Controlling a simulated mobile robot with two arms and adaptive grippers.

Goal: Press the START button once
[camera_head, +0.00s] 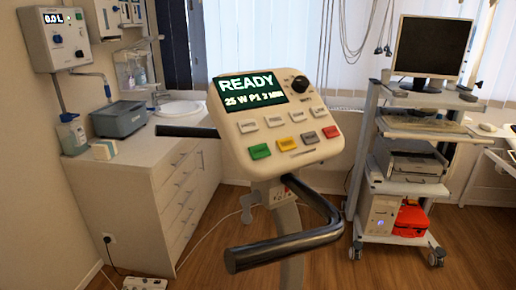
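The cream control console (228,140) stands tilted on a post in the middle of the view. Its dark screen (251,89) reads "READY" and "25 W P1 3 MIN". Below the screen is a row of grey buttons. The lower row has a green button (259,152), a yellow button (287,144), a dark grey button (309,138) and a red button (331,132). The button labels are too small to read, so I cannot tell which says START. A black knob (299,84) sits right of the screen. Neither gripper is in view.
A black handlebar (290,246) curves out in front below the console. A white cabinet (125,185) with a sink (181,109) stands at left. A wheeled rack (368,150) with a monitor (431,50) stands at right. Cables lie on the wooden floor.

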